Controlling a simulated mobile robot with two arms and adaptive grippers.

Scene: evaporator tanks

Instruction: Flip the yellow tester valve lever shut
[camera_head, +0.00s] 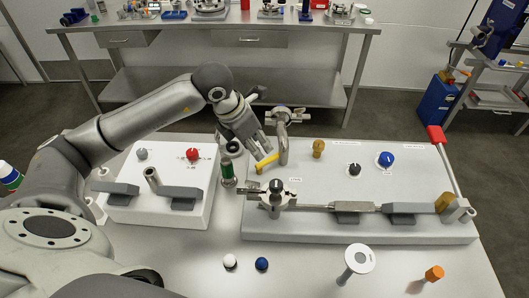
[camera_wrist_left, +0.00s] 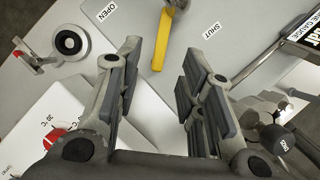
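The yellow tester valve lever (camera_head: 267,162) sits near the left end of the large grey panel (camera_head: 350,222), beside a bent metal pipe (camera_head: 283,145). In the left wrist view the lever (camera_wrist_left: 162,38) points down between a label reading OPEN (camera_wrist_left: 108,11) on the left and a label reading SHUT (camera_wrist_left: 212,30) on the right. My left gripper (camera_head: 259,147) is just above and behind the lever. In the left wrist view its two fingers (camera_wrist_left: 161,75) are spread and empty, with the lever showing beyond the gap. I cannot tell whether a finger touches it. My right gripper is out of view.
A smaller white panel (camera_head: 160,214) with a red knob (camera_head: 193,154) stands at the left. A green cylinder (camera_head: 227,170) stands close to my left gripper. A red-tipped lever (camera_head: 436,135) rises at the right. The bench front holds small balls and a round-topped post (camera_head: 358,259).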

